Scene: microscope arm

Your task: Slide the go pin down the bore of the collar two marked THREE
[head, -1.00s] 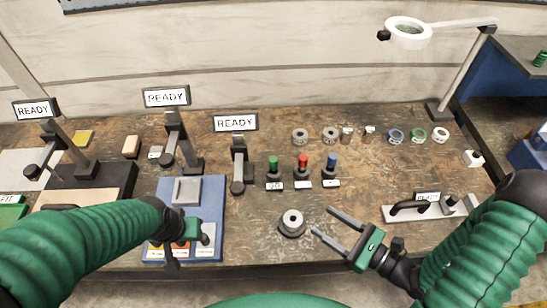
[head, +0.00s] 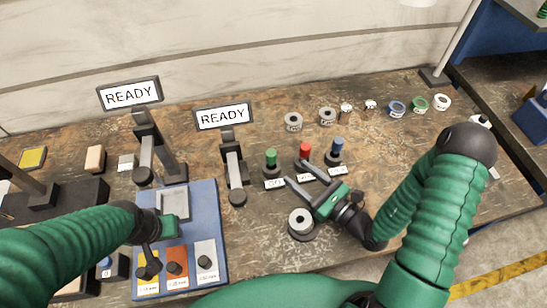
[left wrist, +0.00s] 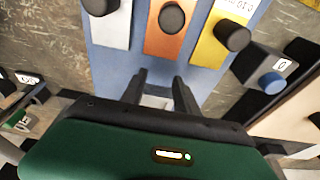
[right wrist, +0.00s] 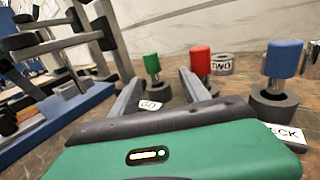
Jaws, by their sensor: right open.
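The go pin (head: 270,158) has a green top and stands upright in a dark holder behind a GO label (head: 275,184). My right gripper (head: 297,170) is open and empty, low in front of the pins. In the right wrist view the green go pin (right wrist: 152,65) shows beyond and between the fingertips (right wrist: 158,85). A grey collar (head: 300,222) sits on a round dark base near the front edge. Two more grey collars (head: 293,122) (head: 327,116) stand at the back; one reads TWO in the right wrist view (right wrist: 222,64). My left gripper (left wrist: 160,80) is open and empty above the blue board.
A red pin (head: 304,153) and a blue pin (head: 337,150) stand right of the go pin. The blue board (head: 208,215) lies left, with two READY signs (head: 130,94) (head: 223,116) behind. Blue, green and white rings (head: 420,104) sit at back right.

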